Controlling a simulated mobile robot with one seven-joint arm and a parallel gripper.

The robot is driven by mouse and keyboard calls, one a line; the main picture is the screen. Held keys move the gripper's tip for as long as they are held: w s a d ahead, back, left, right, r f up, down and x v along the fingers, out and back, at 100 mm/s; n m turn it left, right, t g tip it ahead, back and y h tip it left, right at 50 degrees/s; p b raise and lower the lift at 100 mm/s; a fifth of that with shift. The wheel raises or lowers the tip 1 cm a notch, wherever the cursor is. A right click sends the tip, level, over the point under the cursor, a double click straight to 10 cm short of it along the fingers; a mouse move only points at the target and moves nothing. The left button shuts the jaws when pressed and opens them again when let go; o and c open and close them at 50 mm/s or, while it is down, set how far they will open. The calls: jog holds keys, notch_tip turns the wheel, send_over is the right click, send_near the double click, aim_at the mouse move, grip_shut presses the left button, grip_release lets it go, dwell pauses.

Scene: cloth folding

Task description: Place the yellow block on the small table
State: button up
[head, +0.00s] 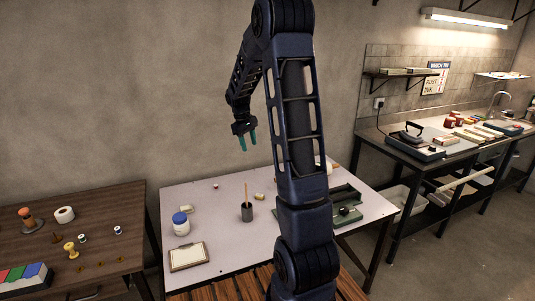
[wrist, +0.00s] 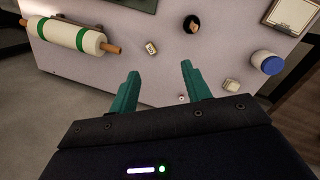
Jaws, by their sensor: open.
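My gripper (head: 247,140) hangs above the back of the pale-topped table (head: 225,255) in the head view. Its teal fingers are apart and empty in the wrist view (wrist: 160,72). Two small cream-yellow block-like pieces lie on that table: one left of centre (head: 187,209), one near the middle (head: 260,196). In the wrist view two similar pieces show, one beyond the fingers (wrist: 151,48) and one to the right (wrist: 231,85). I cannot tell whether either is the yellow block. A low slatted wooden surface (head: 245,286) shows at the bottom, partly hidden by my arm.
The pale table also holds a blue-lidded jar (head: 181,224), a dark pencil cup (head: 247,212), a clipboard (head: 188,256) and a green tray (head: 347,213). A rolling-pin-like roller (wrist: 68,36) lies near its edge. A dark wooden table (head: 100,237) stands left, a workbench (head: 445,150) right.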

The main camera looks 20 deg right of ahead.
jog(key=s+a+r+m+t, duration=0.1)
jog(key=s+a+r, duration=0.1)
jog(key=s+r, duration=0.55)
jog(key=s+a+r+m+t+y, duration=0.1)
jog(key=s+a+r+m+t, duration=0.1)
jog(key=s, duration=1.1)
jog(key=s+a+r+m+t+y, duration=0.1)
jog(key=s+r+m+t, duration=0.1)
jog(key=s, duration=1.2)
jog(key=shift+s+a+r+m, duration=0.3)
jog(key=shift+a, duration=0.1)
